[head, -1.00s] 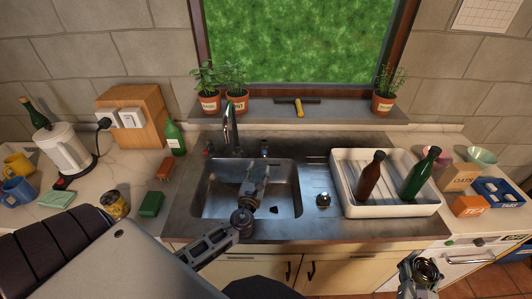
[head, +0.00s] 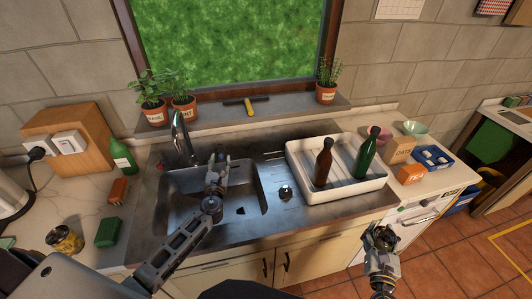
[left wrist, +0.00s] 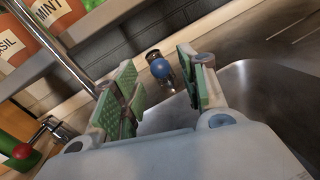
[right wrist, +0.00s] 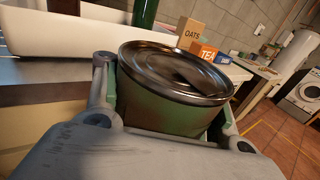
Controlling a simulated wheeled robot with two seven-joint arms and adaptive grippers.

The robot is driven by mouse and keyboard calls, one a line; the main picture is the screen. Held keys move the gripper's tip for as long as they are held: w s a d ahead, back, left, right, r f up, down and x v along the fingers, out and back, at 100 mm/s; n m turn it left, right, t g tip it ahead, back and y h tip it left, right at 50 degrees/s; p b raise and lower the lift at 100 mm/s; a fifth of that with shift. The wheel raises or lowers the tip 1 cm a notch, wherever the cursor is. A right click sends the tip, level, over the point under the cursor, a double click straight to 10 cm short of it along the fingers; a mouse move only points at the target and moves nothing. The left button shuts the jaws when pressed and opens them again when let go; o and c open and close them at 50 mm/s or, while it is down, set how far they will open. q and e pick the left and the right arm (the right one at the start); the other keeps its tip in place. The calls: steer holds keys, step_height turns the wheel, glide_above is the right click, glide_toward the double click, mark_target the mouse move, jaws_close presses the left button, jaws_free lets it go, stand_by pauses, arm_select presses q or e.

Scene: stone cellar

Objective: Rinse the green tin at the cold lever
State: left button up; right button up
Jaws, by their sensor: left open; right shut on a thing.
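The green tin (right wrist: 165,112) is held between the fingers of my right gripper (head: 380,236), its open top facing up, with dark marks inside. In the head view it is in front of the counter, below the dish rack. My left gripper (head: 217,160) is open and empty over the back of the sink. In the left wrist view, the blue-knobbed cold lever (left wrist: 160,68) shows between and beyond the open fingertips (left wrist: 158,85), apart from them. The red-knobbed lever (left wrist: 22,152) is at lower left. The tap (head: 180,135) arches over the sink (head: 255,190); no water is visible.
A white dish rack (head: 345,193) with a brown bottle (head: 323,165) and a green bottle (head: 366,155) stands right of the sink. Potted herbs (head: 183,105) and a squeegee (head: 247,104) are on the sill. A green block (head: 108,232) lies left of the sink.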

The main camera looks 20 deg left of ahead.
mark_target(221, 156)
arm_select(q)
steer(key=shift+x, duration=1.95)
jaws_close()
